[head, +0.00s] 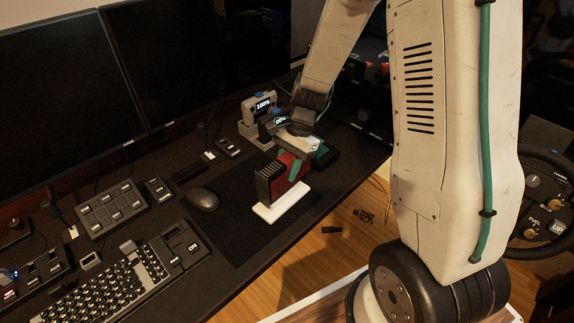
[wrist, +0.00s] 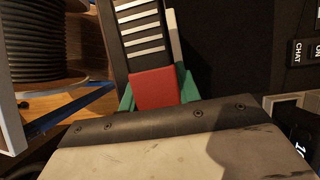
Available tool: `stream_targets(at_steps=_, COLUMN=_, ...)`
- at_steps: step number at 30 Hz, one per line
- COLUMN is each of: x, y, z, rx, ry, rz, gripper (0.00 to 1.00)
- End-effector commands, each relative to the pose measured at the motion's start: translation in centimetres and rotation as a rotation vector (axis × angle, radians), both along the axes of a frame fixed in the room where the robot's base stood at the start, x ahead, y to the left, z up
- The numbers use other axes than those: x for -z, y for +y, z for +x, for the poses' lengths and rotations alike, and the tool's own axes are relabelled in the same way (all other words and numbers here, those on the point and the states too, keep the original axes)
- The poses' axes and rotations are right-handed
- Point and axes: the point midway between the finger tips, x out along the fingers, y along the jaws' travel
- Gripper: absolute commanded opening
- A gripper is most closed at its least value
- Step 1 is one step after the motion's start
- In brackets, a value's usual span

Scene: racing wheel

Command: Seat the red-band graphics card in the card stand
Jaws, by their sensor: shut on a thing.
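My gripper (head: 294,170) is shut on the card at the red band, from above. A white slab (head: 282,206), which looks like the card stand, lies directly under or beside the card. Its pale edge shows along the card in the wrist view (wrist: 174,38). I cannot tell whether the card's lower edge is in a slot.
A mouse (head: 203,199), a keyboard (head: 138,284) and a button box (head: 109,208) lie to the left. A grey device with a lit display (head: 262,106) stands behind the gripper. The table's front edge is close to the slab. Dark mat is clear left of the card.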

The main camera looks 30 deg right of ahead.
Motion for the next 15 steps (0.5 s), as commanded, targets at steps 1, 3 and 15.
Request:
stream_targets(at_steps=1, x=0.1, y=0.0, z=0.0, rx=0.000, ry=0.000, rz=0.000, gripper=0.00)
stream_targets(at_steps=3, x=0.3, y=0.0, z=0.0, rx=0.000, ry=0.000, rz=0.000, gripper=0.00)
stream_targets(at_steps=15, x=1.2, y=0.0, z=0.0, rx=0.001, ry=0.001, rz=0.001, gripper=0.00)
